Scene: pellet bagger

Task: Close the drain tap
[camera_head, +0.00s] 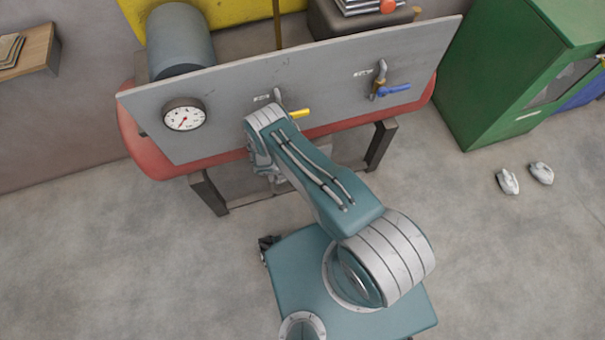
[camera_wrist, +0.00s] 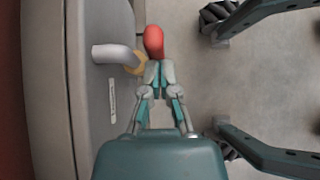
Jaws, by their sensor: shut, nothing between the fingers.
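In the wrist view a tap with a red handle (camera_wrist: 154,42) sits on a brass fitting (camera_wrist: 136,63) at the end of a pale bent pipe (camera_wrist: 112,53) coming out of the grey panel. The handle's rounded end sticks out beside the fitting, toward the top of the picture. My gripper (camera_wrist: 157,70) is shut and empty. Its fingertips are right by the red handle's lower end; I cannot tell whether they touch. In the head view my arm hides the red handle, and my gripper shows only partly below the arm's bend.
The grey panel (camera_head: 225,95) carries a gauge (camera_head: 184,118), a yellow-handled tap (camera_head: 300,113) and a blue-handled tap (camera_head: 392,89). A red tank (camera_head: 160,166) lies behind it. A green cabinet (camera_head: 500,75) stands right. The floor around my base is mostly clear.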

